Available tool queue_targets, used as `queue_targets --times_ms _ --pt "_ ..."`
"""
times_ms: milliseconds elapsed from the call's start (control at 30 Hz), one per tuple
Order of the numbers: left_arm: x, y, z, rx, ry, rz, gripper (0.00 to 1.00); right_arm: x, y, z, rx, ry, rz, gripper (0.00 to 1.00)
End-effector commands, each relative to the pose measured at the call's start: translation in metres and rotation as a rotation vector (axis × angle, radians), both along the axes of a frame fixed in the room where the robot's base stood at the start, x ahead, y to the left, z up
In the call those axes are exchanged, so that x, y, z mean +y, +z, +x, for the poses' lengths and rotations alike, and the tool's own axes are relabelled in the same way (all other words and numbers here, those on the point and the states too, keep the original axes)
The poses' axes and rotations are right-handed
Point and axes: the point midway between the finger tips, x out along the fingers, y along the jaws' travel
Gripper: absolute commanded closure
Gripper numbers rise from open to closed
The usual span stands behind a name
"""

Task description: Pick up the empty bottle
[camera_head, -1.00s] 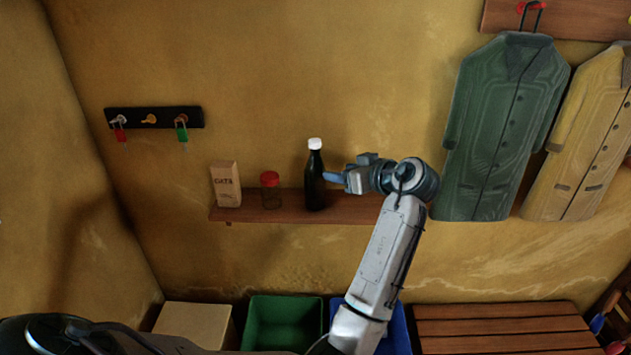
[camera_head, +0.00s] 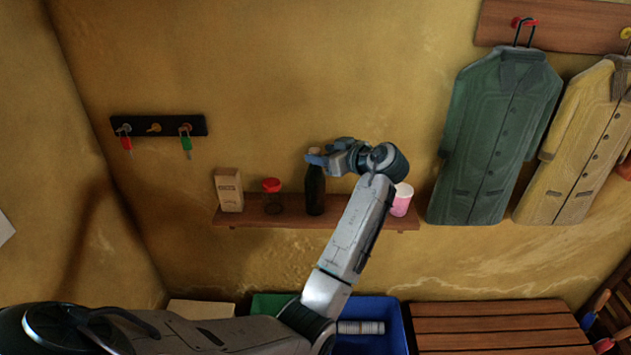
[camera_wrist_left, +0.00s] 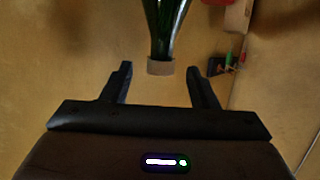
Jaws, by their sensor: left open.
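The dark bottle (camera_head: 315,192) stands upright on the wall shelf (camera_head: 270,221), right of a red-lidded jar. My left gripper (camera_head: 318,160) is open at the height of its top and partly hides its neck and pale cap in the head view. In the left wrist view the bottle (camera_wrist_left: 166,28) looks dark green and glossy, with its tan cap (camera_wrist_left: 160,67) between the two open fingers (camera_wrist_left: 160,69). Gaps show on both sides of the cap. I cannot tell whether the bottle is empty. My right gripper is not in view.
A paper carton (camera_head: 229,190) and the red-lidded jar (camera_head: 272,197) stand left of the bottle. A pink cup with a white top (camera_head: 402,200) is to the right, behind my arm. A key rack (camera_head: 158,126) and a green coat (camera_head: 493,140) hang nearby.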

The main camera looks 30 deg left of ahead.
Motion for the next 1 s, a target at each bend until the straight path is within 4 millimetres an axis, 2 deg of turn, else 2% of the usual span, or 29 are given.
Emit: queue_targets --times_ms 33,100,367,400,667,1000 --pt "0.0076 0.0016 0.0014 0.003 0.001 0.003 0.46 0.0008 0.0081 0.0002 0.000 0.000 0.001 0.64" --pt "0.0136 -0.0017 0.0029 0.003 0.001 0.003 0.46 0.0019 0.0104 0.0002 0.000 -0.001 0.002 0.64" --pt "0.0164 -0.0062 0.0039 0.000 -0.001 0.000 0.46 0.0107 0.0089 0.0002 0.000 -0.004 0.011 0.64" --pt "0.0164 -0.0061 0.0039 0.000 -0.001 0.000 0.48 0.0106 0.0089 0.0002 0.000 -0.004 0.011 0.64" --pt "0.0163 -0.0058 0.0039 0.000 -0.001 0.000 0.99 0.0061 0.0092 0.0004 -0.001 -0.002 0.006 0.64" --pt "0.0167 -0.0045 0.0040 -0.001 -0.001 0.001 1.00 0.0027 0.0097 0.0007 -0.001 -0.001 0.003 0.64"
